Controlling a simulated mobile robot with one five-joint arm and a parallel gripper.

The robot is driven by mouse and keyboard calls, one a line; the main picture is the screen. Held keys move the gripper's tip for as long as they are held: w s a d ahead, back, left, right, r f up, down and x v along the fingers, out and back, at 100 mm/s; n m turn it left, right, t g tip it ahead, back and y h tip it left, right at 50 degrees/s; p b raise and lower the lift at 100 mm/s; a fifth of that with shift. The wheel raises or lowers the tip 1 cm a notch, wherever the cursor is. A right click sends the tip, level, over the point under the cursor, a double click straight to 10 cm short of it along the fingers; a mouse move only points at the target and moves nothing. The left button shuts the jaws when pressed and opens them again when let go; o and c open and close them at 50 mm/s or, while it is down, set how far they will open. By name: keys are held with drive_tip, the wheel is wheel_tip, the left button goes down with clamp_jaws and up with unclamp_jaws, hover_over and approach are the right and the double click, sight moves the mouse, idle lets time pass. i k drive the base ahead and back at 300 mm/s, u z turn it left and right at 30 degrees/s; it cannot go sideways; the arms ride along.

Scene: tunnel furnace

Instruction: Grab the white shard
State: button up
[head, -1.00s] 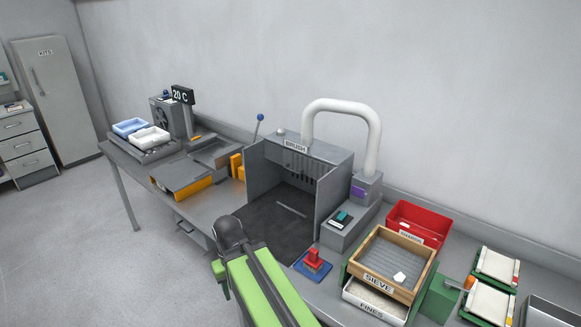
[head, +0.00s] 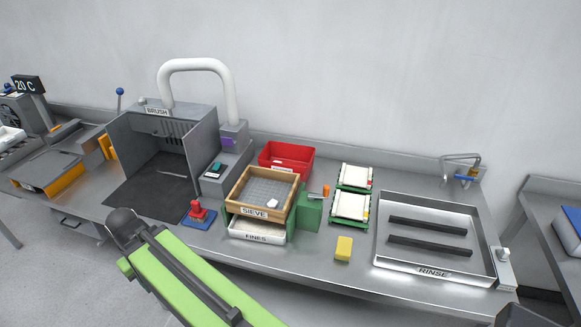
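The white shard (head: 272,203) is a small pale piece lying inside the wooden-framed sieve (head: 236,188), close to its front right corner. It sits on the grey mesh. My green and black arm reaches in from the bottom of the head view, to the left of and in front of the sieve. My gripper does not show, so I cannot see its fingers or whether it holds anything.
A white FINES drawer (head: 257,237) is under the sieve. A red bin (head: 286,149) stands behind it. A red-handled tool on a blue base (head: 199,221) is to the left. A yellow sponge (head: 343,248) and the RINSE tray (head: 478,277) are to the right.

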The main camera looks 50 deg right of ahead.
sight(274, 203)
drive_tip(key=z, duration=2.5)
drive_tip(key=k, duration=1.3)
drive_tip(key=u, duration=0.6)
drive_tip(key=i, duration=1)
drive_tip(key=u, duration=0.05)
